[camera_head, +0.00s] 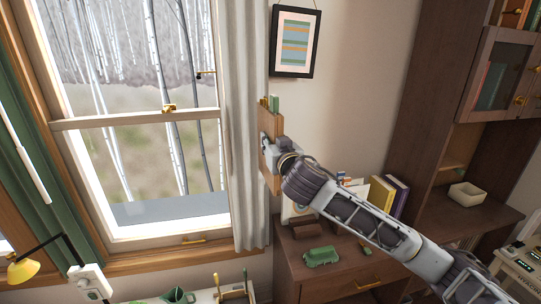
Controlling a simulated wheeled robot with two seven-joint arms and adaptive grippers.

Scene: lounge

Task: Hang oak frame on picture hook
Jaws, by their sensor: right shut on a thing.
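The oak frame (269,122) is a light-brown wooden piece seen at a steep angle, upright, in front of the wall beside the curtain. My right gripper (268,148) is shut on it, and the gripper covers its middle. Small green and yellow shapes show at its top edge; I cannot tell what they are. I cannot make out the picture hook. Whether the frame touches the wall or curtain is unclear.
A black-framed picture (295,42) hangs above right of the oak frame. A pale curtain (246,190) and window (135,170) are at left. Below is a dark cabinet (345,268) with a green toy van (321,257) and books (388,195). A yellow lamp (23,270) is lower left.

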